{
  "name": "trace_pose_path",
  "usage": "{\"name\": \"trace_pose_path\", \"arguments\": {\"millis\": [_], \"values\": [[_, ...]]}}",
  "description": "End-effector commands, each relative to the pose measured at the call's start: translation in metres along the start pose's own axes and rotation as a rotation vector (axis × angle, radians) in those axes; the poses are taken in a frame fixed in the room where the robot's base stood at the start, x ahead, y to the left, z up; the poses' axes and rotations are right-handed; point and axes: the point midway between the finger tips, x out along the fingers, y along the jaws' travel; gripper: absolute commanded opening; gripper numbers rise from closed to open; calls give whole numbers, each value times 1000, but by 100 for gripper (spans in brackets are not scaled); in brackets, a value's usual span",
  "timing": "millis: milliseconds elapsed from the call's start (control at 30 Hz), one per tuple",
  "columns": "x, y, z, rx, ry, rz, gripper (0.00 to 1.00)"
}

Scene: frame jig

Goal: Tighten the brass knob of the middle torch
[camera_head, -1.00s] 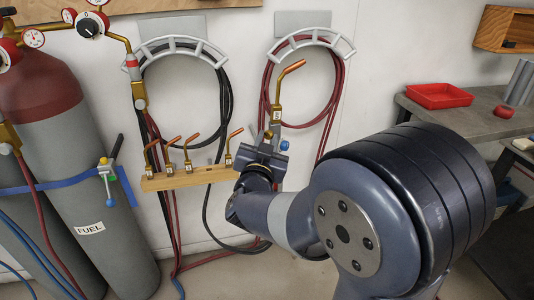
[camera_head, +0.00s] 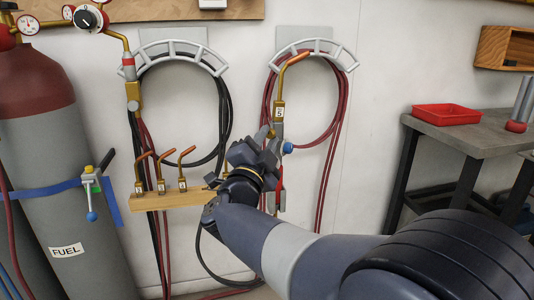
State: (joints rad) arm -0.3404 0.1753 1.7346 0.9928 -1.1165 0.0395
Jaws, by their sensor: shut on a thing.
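The middle torch (camera_head: 279,115) hangs upright on the wall in the head view, with a copper tip bent up to the right and a small white label. A blue knob (camera_head: 287,147) shows on its right side. My gripper (camera_head: 267,141) is at the left side of the torch body, just below the label. It is shut on the brass knob, which its jaws and wrist hide almost fully. The lower part of the torch is partly covered by my arm.
A wooden rack (camera_head: 170,198) with several copper tips stands left of my wrist. Red hoses (camera_head: 337,120) and black hoses (camera_head: 222,110) hang on wall hooks. Gas cylinders (camera_head: 60,170) stand at left. A bench (camera_head: 470,140) with a red tray (camera_head: 447,114) is at right.

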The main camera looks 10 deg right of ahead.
Motion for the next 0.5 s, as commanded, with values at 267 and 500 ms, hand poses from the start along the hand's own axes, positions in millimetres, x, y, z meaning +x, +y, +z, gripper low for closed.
{"name": "trace_pose_path", "arguments": {"millis": [267,500], "values": [[0,1,1,51,20,0,0],[0,0,1,56,22,0,0]]}}
